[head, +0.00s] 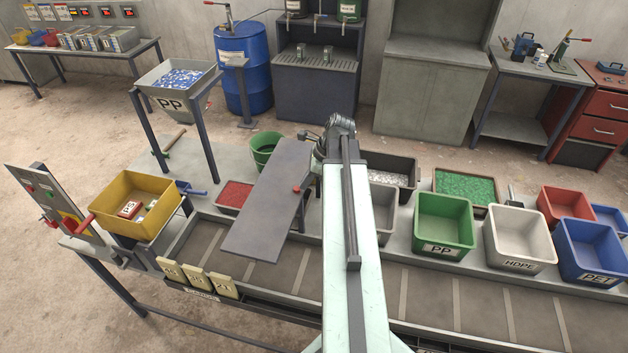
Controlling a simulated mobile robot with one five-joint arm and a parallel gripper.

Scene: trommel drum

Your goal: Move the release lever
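No part is labelled as the release lever, so I cannot tell which handle it is. A red-handled lever (84,225) sticks out from the grey control panel (38,197) at the far left, beside the yellow bin. A blue handle (190,189) shows at the right side of the yellow bin (163,190). A bar with a green end (173,140) lies below the PP hopper. A red knob (296,189) sits at the edge of a tilted grey plate (266,199). My gripper (322,138) is at the far end of my arm, right of the plate; its fingers are not clear.
Green (443,221), white (520,240) and blue (594,252) bins line the right side of the belt (430,292). Numbered tags (195,278) stand at its front left. Bare floor lies at the left.

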